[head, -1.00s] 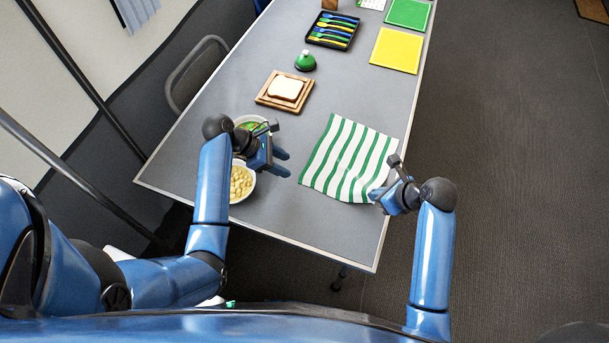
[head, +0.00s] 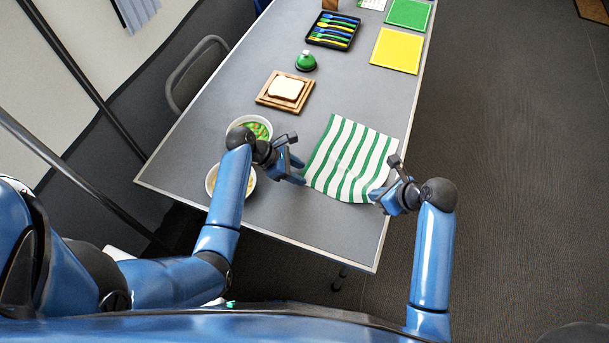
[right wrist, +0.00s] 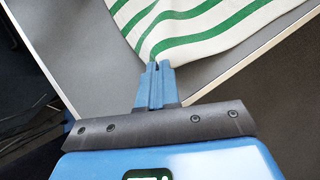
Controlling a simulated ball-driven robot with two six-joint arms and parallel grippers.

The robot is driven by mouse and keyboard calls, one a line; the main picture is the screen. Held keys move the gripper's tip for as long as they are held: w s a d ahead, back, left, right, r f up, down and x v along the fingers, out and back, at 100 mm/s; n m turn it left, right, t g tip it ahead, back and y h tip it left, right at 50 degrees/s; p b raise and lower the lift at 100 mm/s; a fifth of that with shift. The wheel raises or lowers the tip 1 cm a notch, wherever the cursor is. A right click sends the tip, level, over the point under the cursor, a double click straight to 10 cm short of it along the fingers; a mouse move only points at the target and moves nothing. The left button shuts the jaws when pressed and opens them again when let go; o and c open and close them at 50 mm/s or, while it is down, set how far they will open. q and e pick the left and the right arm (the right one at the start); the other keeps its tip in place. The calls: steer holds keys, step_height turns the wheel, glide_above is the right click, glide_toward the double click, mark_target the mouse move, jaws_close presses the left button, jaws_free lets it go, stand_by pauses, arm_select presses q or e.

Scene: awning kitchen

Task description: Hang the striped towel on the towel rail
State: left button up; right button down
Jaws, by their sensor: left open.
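The striped towel (head: 350,158), white with green stripes, lies spread on the grey table. Its near right corner also shows in the right wrist view (right wrist: 205,28). My right gripper (head: 375,194) is at that corner; in the right wrist view its fingers (right wrist: 157,72) are closed together with the towel's edge between their tips. My left gripper (head: 299,171) is open at the towel's near left edge, low over the table; whether cloth lies between its fingers cannot be told. I cannot make out a towel rail for certain.
Two bowls of food (head: 262,122) (head: 211,180) stand left of the towel, partly behind my left arm. Beyond are a board with bread (head: 262,99), a green-topped item (head: 306,61), a cutlery tray (head: 313,41) and a yellow mat (head: 396,50). A chair-like grey frame (head: 180,72) stands left.

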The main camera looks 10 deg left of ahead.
arm_select(q)
steer(key=shift+f, duration=0.15)
jaws_close()
stand_by(0.5)
steer(key=shift+s+f, duration=0.1)
steer(key=shift+r, duration=2.65)
